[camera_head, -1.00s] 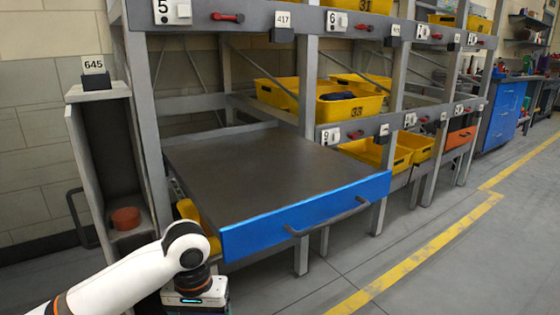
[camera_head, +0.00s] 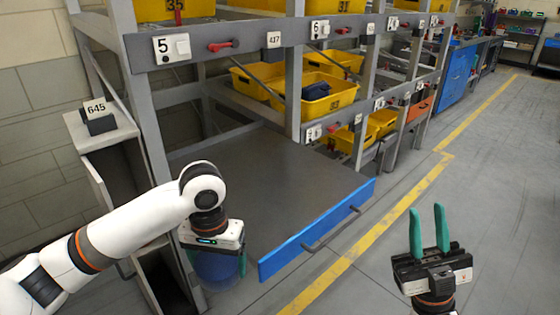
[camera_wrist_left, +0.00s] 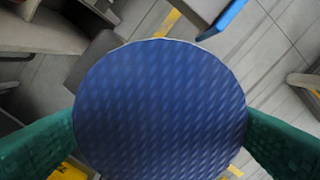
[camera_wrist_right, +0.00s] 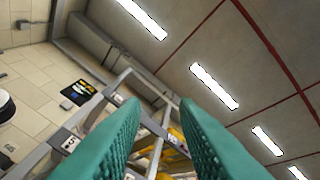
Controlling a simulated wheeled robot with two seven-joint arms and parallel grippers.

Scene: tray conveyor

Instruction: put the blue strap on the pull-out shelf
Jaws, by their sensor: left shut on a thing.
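The blue strap (camera_head: 216,267) is a round, woven blue coil. It fills much of the left wrist view (camera_wrist_left: 160,110). My left gripper (camera_wrist_left: 160,125) is shut on it, one green finger on each side. In the head view the gripper (camera_head: 215,262) points down and covers the strap's top. The pull-out shelf (camera_head: 280,175) is drawn out, with a bare dark top and a blue front. The strap appears beside its left front corner; whether it overlaps the shelf's edge is hidden. My right gripper (camera_head: 428,215) is open and empty, fingers up, right of the shelf.
A grey cabinet labelled 645 (camera_head: 100,125) stands left of the shelf, partly behind my left arm. Rack uprights (camera_head: 293,90) and yellow bins (camera_head: 325,98) stand behind. The floor (camera_head: 480,190) at right is open, with a yellow line.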

